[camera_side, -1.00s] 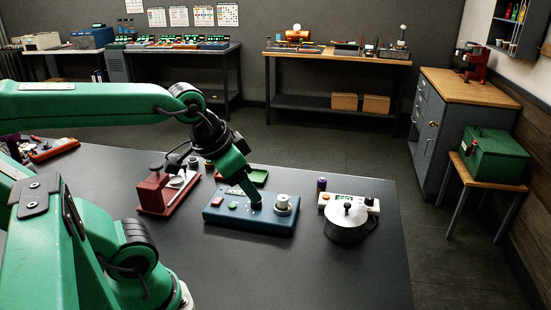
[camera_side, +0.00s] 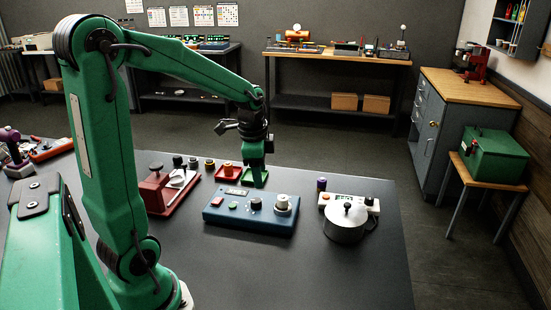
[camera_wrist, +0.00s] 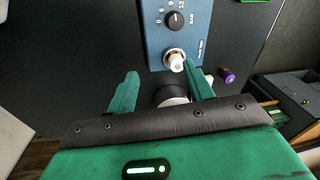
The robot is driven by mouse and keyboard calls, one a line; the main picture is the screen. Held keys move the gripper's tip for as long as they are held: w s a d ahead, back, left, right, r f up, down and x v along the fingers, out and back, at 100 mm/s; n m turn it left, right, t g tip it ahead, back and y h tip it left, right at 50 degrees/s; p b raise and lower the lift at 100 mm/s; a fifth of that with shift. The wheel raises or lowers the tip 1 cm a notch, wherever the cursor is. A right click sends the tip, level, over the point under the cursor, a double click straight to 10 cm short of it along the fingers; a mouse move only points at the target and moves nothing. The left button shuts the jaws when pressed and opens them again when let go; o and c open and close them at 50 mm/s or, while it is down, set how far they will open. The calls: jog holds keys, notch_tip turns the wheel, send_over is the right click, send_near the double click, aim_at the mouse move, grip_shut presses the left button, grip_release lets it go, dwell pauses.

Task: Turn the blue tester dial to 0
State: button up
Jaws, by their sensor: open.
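The blue tester (camera_side: 235,220) lies on the dark table in the side view. Its black dial (camera_side: 256,204) is in the top face, left of a pale knob (camera_side: 282,202). In the wrist view the dial (camera_wrist: 174,20) shows at the top, with numbers and BAR printed around it; its white mark is too small to read for sure. My gripper (camera_side: 257,183) points down, apart from the dial, and shows behind the tester in the side view. In the wrist view my gripper (camera_wrist: 162,85) has its two green fingers apart with nothing held between them.
A steel pot (camera_side: 346,222) and a white device (camera_side: 368,203) stand right of the tester. A red stand (camera_side: 158,192) is to its left. A green tray (camera_side: 264,179) and a red tray (camera_side: 228,172) lie behind. A purple-topped cylinder (camera_side: 321,184) stands at the right. The front table is clear.

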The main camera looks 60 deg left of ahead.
jog(key=m+g, duration=0.1)
jog(key=m, duration=0.1)
send_over(256, 200)
jog(key=f, duration=0.5)
jog(key=shift+s+d, duration=0.15)
jog(key=shift+s, duration=0.05)
jog(key=shift+f, duration=0.15)
jog(key=shift+w+f, duration=0.1)
jog(key=shift+f, duration=3.7)
jog(key=c, duration=1)
